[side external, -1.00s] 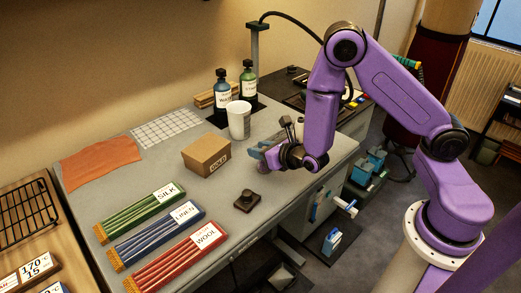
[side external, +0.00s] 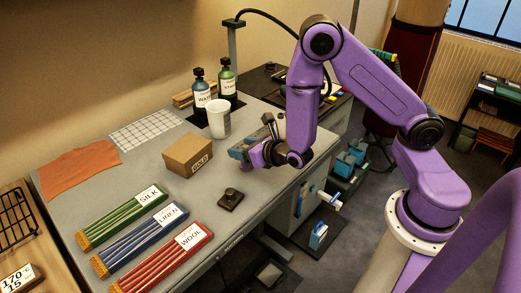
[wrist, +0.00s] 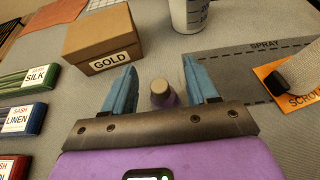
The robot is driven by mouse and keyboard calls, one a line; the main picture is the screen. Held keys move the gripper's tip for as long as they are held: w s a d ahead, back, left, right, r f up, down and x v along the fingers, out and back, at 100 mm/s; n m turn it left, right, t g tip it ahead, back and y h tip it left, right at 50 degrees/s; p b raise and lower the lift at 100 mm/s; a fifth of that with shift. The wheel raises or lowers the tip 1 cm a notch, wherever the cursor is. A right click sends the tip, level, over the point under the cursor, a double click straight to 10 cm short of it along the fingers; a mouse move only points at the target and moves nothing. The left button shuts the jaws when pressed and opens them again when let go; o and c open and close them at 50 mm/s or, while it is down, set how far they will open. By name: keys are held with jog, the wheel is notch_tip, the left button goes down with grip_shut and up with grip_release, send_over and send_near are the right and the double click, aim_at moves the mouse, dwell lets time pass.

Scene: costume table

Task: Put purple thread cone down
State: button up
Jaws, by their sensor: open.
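The purple thread cone (wrist: 164,99) stands upright on the grey table in the wrist view, between my two blue fingers. Its pale round top faces the camera, and part of its lower body is hidden by my gripper's mount. My gripper (wrist: 160,72) is open, with a finger on each side of the cone and visible gaps between. In the side view my gripper (side external: 252,146) is low over the right part of the table, right of the GOLD box.
The GOLD box (side external: 188,155) is left of my gripper. A white cup (side external: 219,118) and two bottles (side external: 227,80) stand behind. A marked SPRAY area (wrist: 250,68) and an orange card (wrist: 283,88) bearing a pale roll lie right in the wrist view. SILK, LINEN and WOOL trays (side external: 160,248) lie front left.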

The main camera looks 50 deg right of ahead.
jog(key=v, duration=1.1)
jog(key=s+d+r+m+g+h, duration=0.6)
jog(key=d+m, duration=0.3)
jog(key=m, duration=0.5)
jog(key=s+a+r+m+g+y, duration=0.1)
jog(key=s+a+m+g+y, duration=0.2)
jog(key=s, duration=0.4)
jog(key=s+a+r+m+g+y, duration=0.1)
jog(key=s+a+m+g+y, duration=0.2)
jog(key=s+a+m+g, duration=0.1)
jog(key=s+a+m, duration=0.1)
jog(key=s+m, duration=0.1)
jog(key=s, duration=0.1)
jog(key=shift+s+a+r, duration=0.2)
jog(key=shift+s+a, duration=0.15)
jog(key=shift+s, duration=0.05)
